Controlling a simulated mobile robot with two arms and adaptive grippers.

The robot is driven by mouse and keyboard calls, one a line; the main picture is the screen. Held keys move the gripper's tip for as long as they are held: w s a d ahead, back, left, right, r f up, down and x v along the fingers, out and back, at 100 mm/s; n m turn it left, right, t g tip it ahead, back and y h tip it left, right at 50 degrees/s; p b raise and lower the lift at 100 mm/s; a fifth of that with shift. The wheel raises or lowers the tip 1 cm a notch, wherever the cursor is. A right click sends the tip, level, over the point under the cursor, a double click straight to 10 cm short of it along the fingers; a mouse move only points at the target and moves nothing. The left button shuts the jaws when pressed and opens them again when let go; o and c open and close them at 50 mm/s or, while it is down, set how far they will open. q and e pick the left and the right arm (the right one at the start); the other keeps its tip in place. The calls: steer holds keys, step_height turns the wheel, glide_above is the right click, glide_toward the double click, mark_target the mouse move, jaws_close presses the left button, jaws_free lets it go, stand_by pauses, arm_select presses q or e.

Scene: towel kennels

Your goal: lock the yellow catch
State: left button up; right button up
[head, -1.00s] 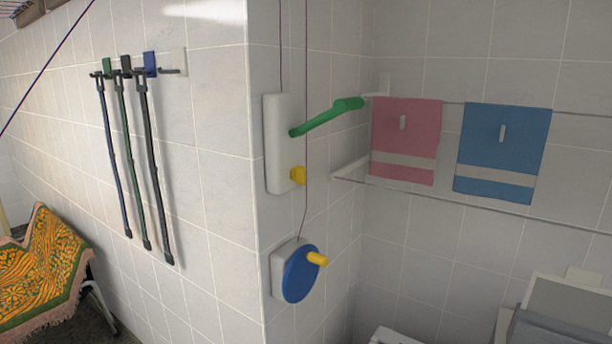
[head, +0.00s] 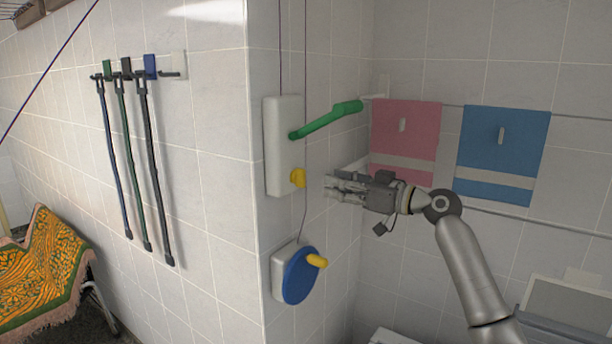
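The yellow catch (head: 298,177) is a small knob low on the right side of a white wall plate (head: 280,150). A green lever (head: 330,119) sticks out from the plate above it, pointing right and slightly up. My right gripper (head: 328,186) is just right of the catch, its fingers pointing left at it. A gap shows between the fingertips and the catch. The fingers look spread apart with nothing between them. My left gripper is not in view.
Below the plate is a blue wheel (head: 300,276) with a yellow handle (head: 317,261). Thin cords run down the wall here. A pink towel (head: 405,135) and a blue towel (head: 502,150) hang on rails behind my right arm. Leads hang on hooks at left, above a patterned throw (head: 40,270).

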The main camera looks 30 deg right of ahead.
mark_target(305, 178)
steer(key=p+x, duration=0.3)
steer(key=x, duration=0.5)
steer(key=shift+w+a+p, duration=0.25)
steer(key=shift+w+p, duration=0.05)
steer(key=shift+p, duration=0.1)
steer(key=shift+w+a+f, duration=0.1)
steer(key=shift+w+a, duration=0.05)
steer(key=shift+w, duration=0.15)
steer(key=shift+c, duration=0.2)
jaws_close()
